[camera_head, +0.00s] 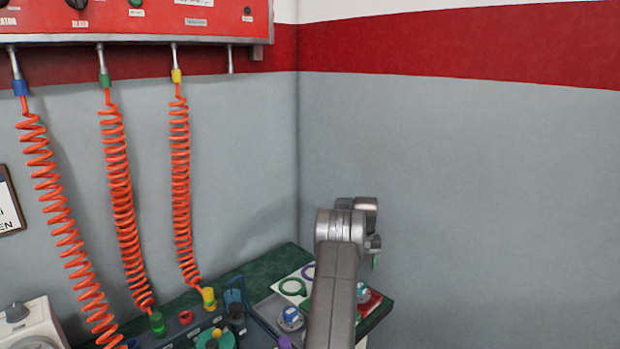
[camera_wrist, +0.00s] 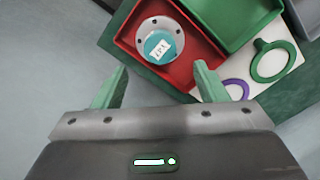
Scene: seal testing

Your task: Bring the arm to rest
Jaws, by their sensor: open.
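My gripper (camera_wrist: 161,82) is open, with its two green fingers wide apart and nothing between them. Just ahead of the fingertips in the wrist view is a red tray (camera_wrist: 128,36). A round grey part with a teal centre (camera_wrist: 158,46), labelled "Y47", lies in the red tray, apart from the fingers. In the head view my arm (camera_head: 338,275) reaches up over the right end of the bench, and my gripper is mostly hidden behind it. The red tray (camera_head: 371,306) shows partly beside the arm, with the part (camera_head: 363,293) in it.
A green tray (camera_wrist: 232,22) adjoins the red one. A green ring (camera_wrist: 273,62) and a purple ring (camera_wrist: 237,87) lie on a white board. Orange coiled hoses (camera_head: 180,180) hang from a red panel (camera_head: 130,20) to the bench. Open space lies right of my arm before the grey wall.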

